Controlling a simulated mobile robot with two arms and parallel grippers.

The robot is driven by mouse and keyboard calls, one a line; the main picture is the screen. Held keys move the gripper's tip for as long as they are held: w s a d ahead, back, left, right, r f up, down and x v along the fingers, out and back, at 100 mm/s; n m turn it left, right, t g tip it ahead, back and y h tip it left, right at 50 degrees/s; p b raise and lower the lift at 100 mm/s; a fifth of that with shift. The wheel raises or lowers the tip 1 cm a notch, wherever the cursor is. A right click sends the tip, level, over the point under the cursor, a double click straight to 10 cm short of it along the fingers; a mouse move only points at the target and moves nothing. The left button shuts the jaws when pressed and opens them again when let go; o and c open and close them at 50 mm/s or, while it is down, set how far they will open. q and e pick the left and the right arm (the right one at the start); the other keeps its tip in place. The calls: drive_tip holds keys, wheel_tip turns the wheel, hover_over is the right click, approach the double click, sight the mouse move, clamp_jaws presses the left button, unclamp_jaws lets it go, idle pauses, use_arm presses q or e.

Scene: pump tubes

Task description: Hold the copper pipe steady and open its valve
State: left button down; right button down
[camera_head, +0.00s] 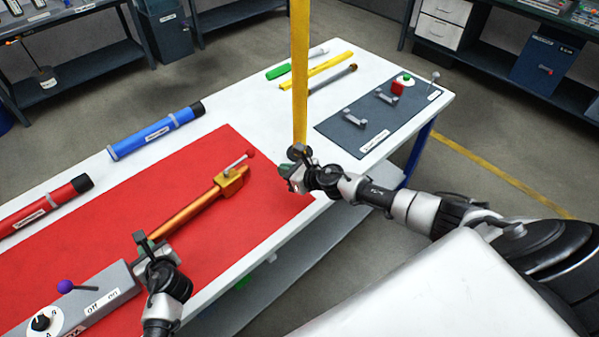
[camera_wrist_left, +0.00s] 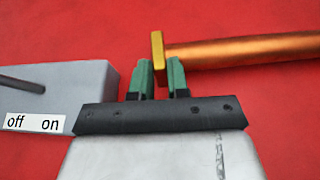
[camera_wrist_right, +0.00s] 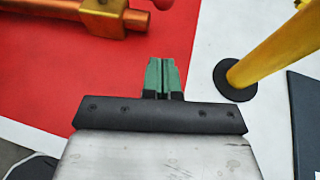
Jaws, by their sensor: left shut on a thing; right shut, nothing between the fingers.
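The copper pipe (camera_head: 195,213) lies on the red mat, with a brass valve (camera_head: 232,182) at its far end. The valve's grey lever (camera_head: 237,163) has a red tip and points up to the right. My left gripper (camera_head: 148,243) is shut on the pipe's near end; the left wrist view shows the end flange (camera_wrist_left: 157,48) between the green fingers (camera_wrist_left: 162,76). My right gripper (camera_head: 287,174) is shut and empty at the mat's right edge, apart from the valve. The right wrist view shows its closed fingers (camera_wrist_right: 163,78) below the valve body (camera_wrist_right: 103,14) and red tip (camera_wrist_right: 163,4).
A yellow pole (camera_head: 300,75) stands upright on a black base (camera_wrist_right: 222,78), close to my right gripper. A grey off/on box (camera_head: 95,300) sits near my left gripper. Blue (camera_head: 155,132) and red (camera_head: 45,207) tubes lie at the back left. A dark panel (camera_head: 350,135) lies right.

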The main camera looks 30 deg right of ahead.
drive_tip(key=v, duration=0.5)
drive_tip(key=shift+s+d, duration=0.15)
drive_tip(key=shift+d, duration=0.05)
use_arm(q)
drive_tip(key=c, duration=1)
unclamp_jaws()
